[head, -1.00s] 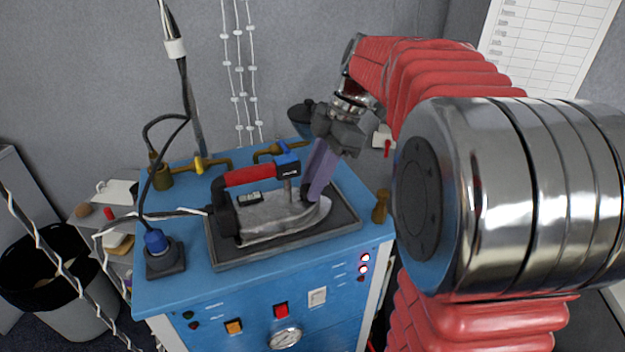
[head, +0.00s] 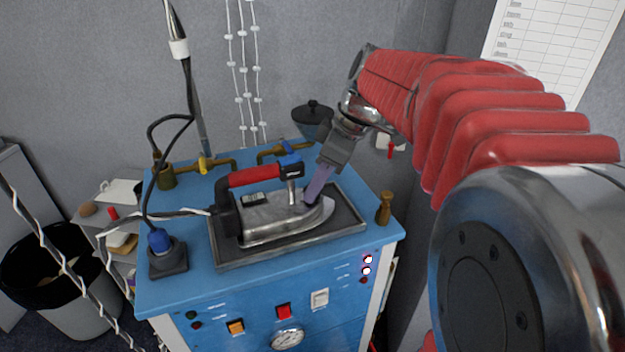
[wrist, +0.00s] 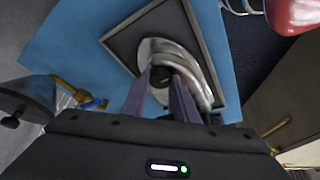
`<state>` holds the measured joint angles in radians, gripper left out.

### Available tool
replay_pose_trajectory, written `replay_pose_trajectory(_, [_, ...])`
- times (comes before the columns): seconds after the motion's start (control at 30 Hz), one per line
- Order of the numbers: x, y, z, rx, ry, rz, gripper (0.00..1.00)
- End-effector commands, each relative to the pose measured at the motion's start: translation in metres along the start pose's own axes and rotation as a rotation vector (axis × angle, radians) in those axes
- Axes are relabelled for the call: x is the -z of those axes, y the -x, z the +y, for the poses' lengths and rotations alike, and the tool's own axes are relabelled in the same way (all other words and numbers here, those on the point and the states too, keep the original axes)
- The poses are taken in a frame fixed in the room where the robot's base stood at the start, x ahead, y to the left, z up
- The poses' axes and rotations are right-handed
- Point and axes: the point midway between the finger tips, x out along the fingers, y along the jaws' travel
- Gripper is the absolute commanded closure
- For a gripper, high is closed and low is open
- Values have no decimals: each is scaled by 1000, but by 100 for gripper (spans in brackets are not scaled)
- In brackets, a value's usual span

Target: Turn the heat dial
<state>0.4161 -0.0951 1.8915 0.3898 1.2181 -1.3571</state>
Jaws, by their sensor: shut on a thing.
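A silver steam iron (head: 268,218) with a red handle (head: 255,176) rests on a dark tray (head: 350,222) on top of a blue machine. My gripper (head: 312,196) reaches down from the upper right to the iron's front, its purple fingers low over the metal body. In the wrist view the two fingers (wrist: 160,88) stand on either side of a dark round heat dial (wrist: 158,75) on the iron (wrist: 190,60) and are shut on it. The dial is hidden behind the fingers in the head view, and its markings cannot be read.
A small brown peg (head: 384,209) stands right of the tray. Brass pipes with a blue valve (head: 290,160) and a yellow valve (head: 204,164) run behind. A black cable joins a blue plug (head: 158,241) at left.

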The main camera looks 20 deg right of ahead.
Motion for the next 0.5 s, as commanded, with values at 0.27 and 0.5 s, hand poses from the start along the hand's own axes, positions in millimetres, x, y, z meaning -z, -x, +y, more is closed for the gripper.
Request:
replay_pose_trajectory(0.27, [1,1,-3,-75,-175,-3,96])
replay_pose_trajectory(0.5, [1,0,-3,-107,-255,-5,96])
